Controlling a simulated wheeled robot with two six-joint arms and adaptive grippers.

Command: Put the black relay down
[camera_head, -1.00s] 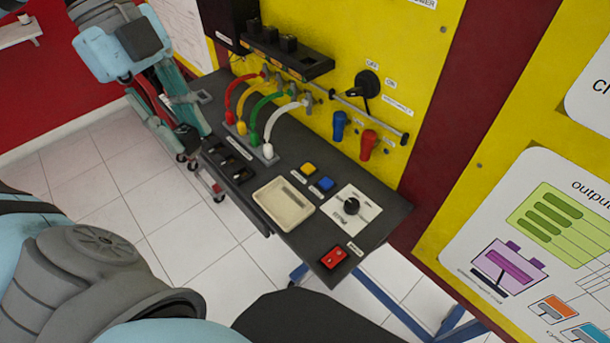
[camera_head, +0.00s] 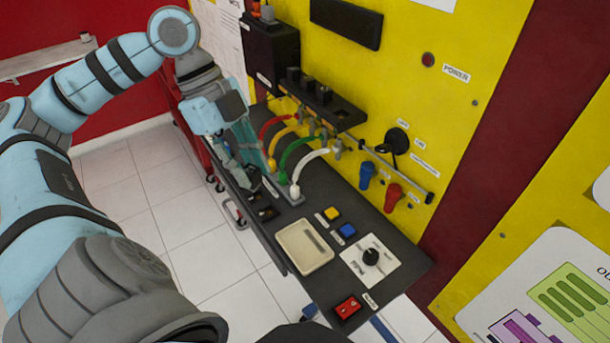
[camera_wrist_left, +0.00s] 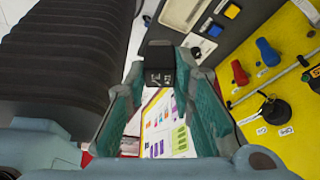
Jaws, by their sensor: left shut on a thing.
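The black relay (camera_wrist_left: 158,65) is pinched between the fingertips of my left gripper (camera_wrist_left: 163,75) in the left wrist view, with pale markings on its near face. In the head view my left gripper (camera_head: 248,168) points down at the left part of the dark bench, beside the coloured cables. The relay is hard to tell from the dark parts there, and I cannot tell whether it touches anything. My right gripper is not in view.
The dark bench (camera_head: 405,262) carries a cream tray (camera_head: 304,247), yellow and blue buttons, a dial plate (camera_head: 356,268) and a red switch (camera_head: 347,307). Arched cables (camera_head: 309,160) stand close right of the gripper. The yellow panel (camera_head: 450,120) rises behind.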

